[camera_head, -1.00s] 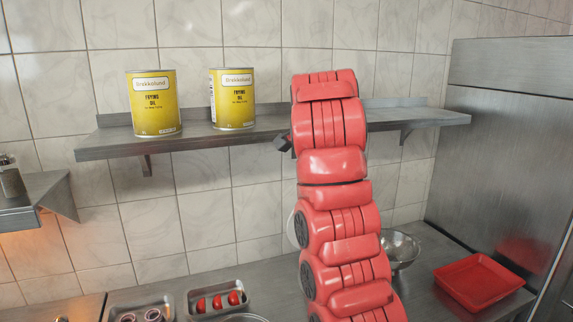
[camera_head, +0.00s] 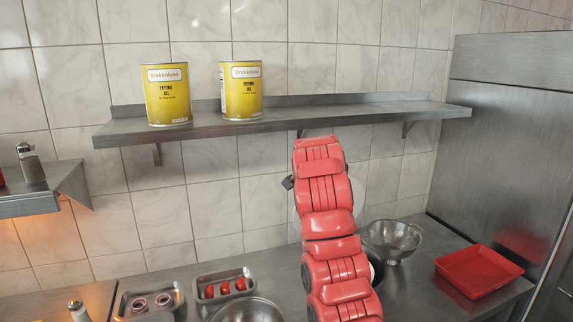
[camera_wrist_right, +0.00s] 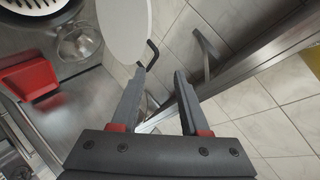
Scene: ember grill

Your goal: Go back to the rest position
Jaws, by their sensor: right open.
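My right arm, red and segmented, stands up in the middle of the head view, with its top below the shelf edge. Wall tiles and the underside of the shelf lie beyond the fingers. My left gripper is not in view.
Two yellow oil cans (camera_head: 167,95) (camera_head: 241,90) stand on the wall shelf (camera_head: 300,115). A metal colander (camera_head: 392,240) and a red tray (camera_head: 478,270) sit right of my arm. A metal bowl (camera_head: 248,310), tomato tray (camera_head: 205,279) and onion tray (camera_head: 124,305) are left.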

